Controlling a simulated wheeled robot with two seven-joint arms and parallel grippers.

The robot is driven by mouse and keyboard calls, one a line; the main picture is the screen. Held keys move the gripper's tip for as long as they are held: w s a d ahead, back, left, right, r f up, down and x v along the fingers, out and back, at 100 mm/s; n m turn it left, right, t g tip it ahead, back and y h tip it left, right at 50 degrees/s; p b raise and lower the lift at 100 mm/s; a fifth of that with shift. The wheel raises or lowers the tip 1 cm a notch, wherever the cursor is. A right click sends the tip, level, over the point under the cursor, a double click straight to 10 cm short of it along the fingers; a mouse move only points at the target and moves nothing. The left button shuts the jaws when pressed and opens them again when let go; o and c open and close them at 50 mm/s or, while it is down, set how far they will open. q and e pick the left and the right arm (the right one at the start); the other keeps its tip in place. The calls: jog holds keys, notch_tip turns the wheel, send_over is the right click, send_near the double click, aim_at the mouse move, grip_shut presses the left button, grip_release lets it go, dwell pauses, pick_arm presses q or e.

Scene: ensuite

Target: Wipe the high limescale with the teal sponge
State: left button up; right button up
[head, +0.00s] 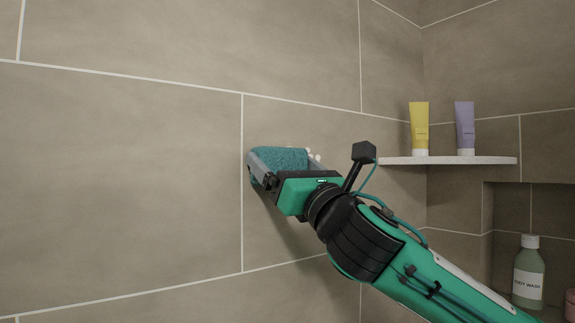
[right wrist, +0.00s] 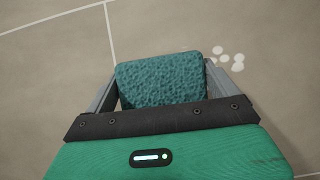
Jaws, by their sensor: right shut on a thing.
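The teal sponge (head: 283,158) is held in my right gripper (head: 262,166), against or very near the tiled wall in the head view. The right wrist view shows the sponge (right wrist: 162,78) between the two fingers of my right gripper (right wrist: 170,82). The limescale (head: 314,156) shows as small white spots just right of the sponge in the head view. In the right wrist view the white limescale spots (right wrist: 226,57) lie on the tile beside the sponge's upper right corner. The sponge may hide part of the limescale. My left gripper is not in view.
A corner shelf (head: 450,160) to the right holds a yellow tube (head: 419,128) and a purple tube (head: 465,127). Below, a niche holds a green body wash bottle (head: 528,272) and a pink item (head: 570,304) at the edge. The wall left of the sponge is bare.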

aim_at(306, 165)
jog(key=shift+d, duration=0.1)
jog(key=shift+w+d+p, duration=0.25)
jog(key=shift+w+d, duration=0.3)
jog(key=shift+d, duration=0.3)
jog(key=shift+w+d+p, duration=0.25)
jog(key=shift+w+d, duration=0.3)
jog(key=shift+d, duration=0.25)
jog(key=w+d+p, duration=0.1)
jog(key=d, duration=0.1)
jog(key=w+d, duration=0.2)
jog(key=shift+w+r+p, duration=0.1)
jog(key=shift+p, duration=0.25)
jog(key=shift+w+d+p, duration=0.4)
jog(key=shift+w+d, duration=0.35)
jog(key=shift+d, duration=0.2)
jog(key=shift+s+a+p, duration=0.2)
jog(key=shift+s+a, duration=0.95)
jog(key=shift+a, duration=0.45)
jog(key=shift+s+a+p, duration=0.15)
jog(key=shift+s+a, duration=1)
jog(key=shift+a, duration=0.4)
jog(key=shift+s+a+p, duration=0.2)
jog(key=shift+s+a, duration=0.95)
jog(key=shift+a, duration=0.45)
